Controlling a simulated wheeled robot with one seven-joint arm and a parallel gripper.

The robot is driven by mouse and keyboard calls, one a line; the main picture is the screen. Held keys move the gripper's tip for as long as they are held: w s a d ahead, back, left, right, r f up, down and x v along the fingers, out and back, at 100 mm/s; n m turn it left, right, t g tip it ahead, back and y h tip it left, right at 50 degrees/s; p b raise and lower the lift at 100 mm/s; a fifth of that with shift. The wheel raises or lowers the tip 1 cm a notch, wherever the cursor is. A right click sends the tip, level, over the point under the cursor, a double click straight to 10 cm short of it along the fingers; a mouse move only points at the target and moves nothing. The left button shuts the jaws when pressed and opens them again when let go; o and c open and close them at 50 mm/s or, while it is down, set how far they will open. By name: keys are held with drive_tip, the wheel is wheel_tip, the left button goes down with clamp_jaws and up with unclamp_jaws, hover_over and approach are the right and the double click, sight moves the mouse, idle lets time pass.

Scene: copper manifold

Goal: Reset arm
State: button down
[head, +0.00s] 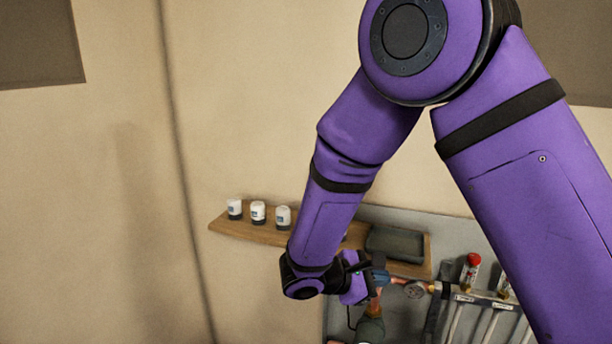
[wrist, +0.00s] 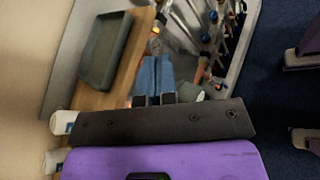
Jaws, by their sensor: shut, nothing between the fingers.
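My purple arm reaches down from the upper right in the head view, its wrist bent toward the wall fixtures. My gripper (head: 382,278) is at the wrist's right side, just in front of the shelf's lower edge and the copper pipework (head: 400,282). In the wrist view my gripper (wrist: 155,62) shows two blue fingers side by side, shut with nothing held. The fingertips overlap the pipework in the picture; whether they touch it I cannot tell.
A wooden shelf (head: 222,224) holds several white-and-dark jars (head: 258,213) and a dark tray (head: 394,243). A gauge (head: 414,289) and a red-capped fitting (head: 470,268) sit on the grey panel (head: 455,213) at right. The wall left of the shelf is clear.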

drive_tip(key=s+d+r+m+g+y, duration=0.2)
drive_tip(key=s+d+r+m+y, duration=0.15)
drive_tip(key=d+r, duration=0.3)
drive_tip(key=s+d+r+m+g+y, duration=0.3)
drive_tip(key=s+d+r+m, duration=0.15)
drive_tip(key=r, duration=0.25)
drive_tip(key=s+d+r+m+t+y, duration=0.4)
drive_tip(key=s+r+m, duration=0.4)
drive_tip(key=s, duration=0.5)
drive_tip(key=shift+s+d+r+t+y, duration=0.25)
drive_tip(key=shift+r+t+y, duration=0.6)
drive_tip(key=shift+y, duration=0.5)
drive_tip(key=shift+f, duration=0.15)
